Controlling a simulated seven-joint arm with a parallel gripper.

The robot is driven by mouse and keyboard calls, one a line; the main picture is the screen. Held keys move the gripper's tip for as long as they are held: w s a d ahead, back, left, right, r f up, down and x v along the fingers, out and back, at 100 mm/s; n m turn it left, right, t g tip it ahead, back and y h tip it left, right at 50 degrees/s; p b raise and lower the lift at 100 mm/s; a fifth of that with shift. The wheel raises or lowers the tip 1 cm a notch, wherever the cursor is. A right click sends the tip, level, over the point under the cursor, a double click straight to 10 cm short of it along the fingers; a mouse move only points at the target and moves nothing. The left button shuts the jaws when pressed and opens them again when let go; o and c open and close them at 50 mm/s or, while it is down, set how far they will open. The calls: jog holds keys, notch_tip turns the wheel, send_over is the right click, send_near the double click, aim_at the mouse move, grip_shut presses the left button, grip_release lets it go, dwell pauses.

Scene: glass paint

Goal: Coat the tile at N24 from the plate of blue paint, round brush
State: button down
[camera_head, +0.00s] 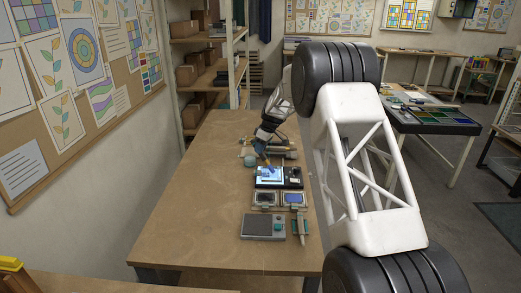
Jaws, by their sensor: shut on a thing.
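My gripper (260,146) is at the far end of the arm, over the wooden table. It is shut on a thin brush (265,158) with an orange-brown part that points down toward a bright light-blue and white panel (269,175) in a dark frame. Whether the brush tip touches the panel cannot be told. The tile at N24 cannot be made out at this size. Two small framed plates lie in front of the panel. The right one (295,199) looks blue; the left one (265,198) has a dark grey middle.
A teal round pot (249,160) stands left of the brush. Several brushes or tools (281,148) lie behind. The table's left half is clear.

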jog(key=shift+w+f, duration=0.1)
jog(key=shift+f, duration=0.05)
jog(key=shift+w, duration=0.8)
jog(key=shift+a+r, duration=0.2)
jog(key=shift+a, duration=1.2)
jog(key=shift+s+d+f, duration=0.15)
jog(key=shift+s+d, duration=0.55)
jog(key=shift+s, duration=0.2)
